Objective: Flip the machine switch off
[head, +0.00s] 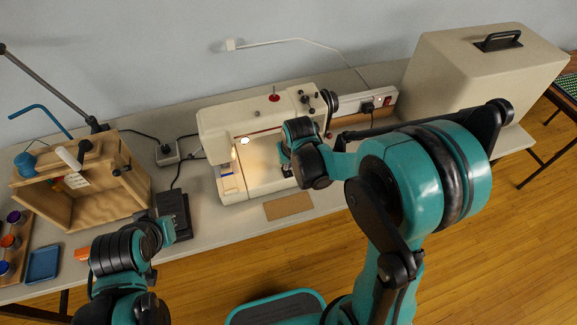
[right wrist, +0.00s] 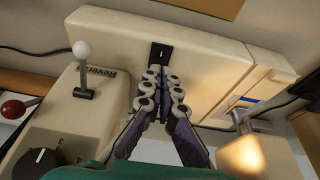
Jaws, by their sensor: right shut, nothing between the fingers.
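The cream sewing machine (head: 262,118) stands on the table in the head view, with a warm light glowing under its arm. In the right wrist view its pale body (right wrist: 215,62) fills the upper middle. A small black switch plate (right wrist: 160,53) is set in that body; its setting is too small to tell. My right gripper (right wrist: 163,75) is shut and empty, its tips right at the plate's lower edge; contact is unclear. In the head view its fingers are hidden behind my wrist. My left arm comes in at lower left; its fingers cannot be made out.
A white-knobbed lever (right wrist: 82,50) and a dark dial (right wrist: 38,160) lie left of my fingers. A glowing lamp (right wrist: 245,155) is at right. A black foot pedal (head: 173,213), a wooden box (head: 75,180), a power strip (head: 350,110) and a beige case (head: 465,75) surround the machine.

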